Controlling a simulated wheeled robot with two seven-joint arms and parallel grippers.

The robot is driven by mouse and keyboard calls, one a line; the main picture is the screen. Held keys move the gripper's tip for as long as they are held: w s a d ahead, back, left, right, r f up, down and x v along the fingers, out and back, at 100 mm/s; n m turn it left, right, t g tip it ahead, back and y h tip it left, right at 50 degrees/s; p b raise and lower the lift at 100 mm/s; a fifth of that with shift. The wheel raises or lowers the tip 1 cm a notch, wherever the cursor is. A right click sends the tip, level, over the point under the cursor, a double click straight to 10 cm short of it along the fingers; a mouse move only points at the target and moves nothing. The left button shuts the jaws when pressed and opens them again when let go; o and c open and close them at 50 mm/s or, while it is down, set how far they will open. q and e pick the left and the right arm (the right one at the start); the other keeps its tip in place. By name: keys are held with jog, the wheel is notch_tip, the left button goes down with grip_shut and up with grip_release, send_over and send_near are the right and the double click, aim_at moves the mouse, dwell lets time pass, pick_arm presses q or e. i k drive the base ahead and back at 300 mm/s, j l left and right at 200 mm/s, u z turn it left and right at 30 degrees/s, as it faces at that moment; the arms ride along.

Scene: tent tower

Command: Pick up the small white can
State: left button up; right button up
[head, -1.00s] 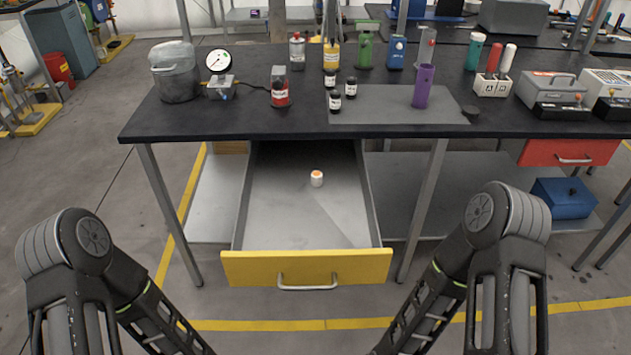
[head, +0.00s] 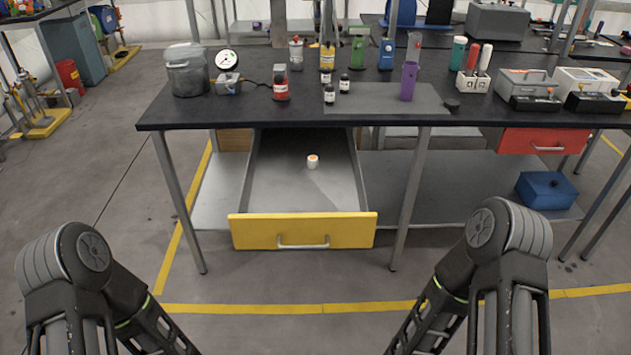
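The small white can (head: 312,162) has an orange top and stands upright inside an open drawer (head: 270,190), towards its back half. The drawer has grey inner walls and a yellow front with a metal handle, and is pulled out from under the black-topped workbench. My two arms come in at the lower left and lower right of the head view. Both grippers are below the picture edge, so neither their fingers nor what they hold can be seen.
The workbench (head: 200,115) overhangs the back of the drawer. On it stand a grey pot (head: 187,72), a red bottle (head: 281,88), small dark bottles and a purple cylinder (head: 409,82). A red drawer (head: 540,141) is at the right. The floor before the yellow front is clear.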

aim_at(313, 160)
jog(key=k+z, duration=0.15)
jog(key=z, duration=3)
jog(key=k+j, duration=0.65)
jog(key=j, duration=0.2)
jog(key=k+j, duration=0.65)
jog(key=j, duration=0.15)
jog(key=k+j, duration=0.7)
jog(key=j, duration=0.15)
jog(key=k+j, duration=0.65)
jog(key=j, duration=0.15)
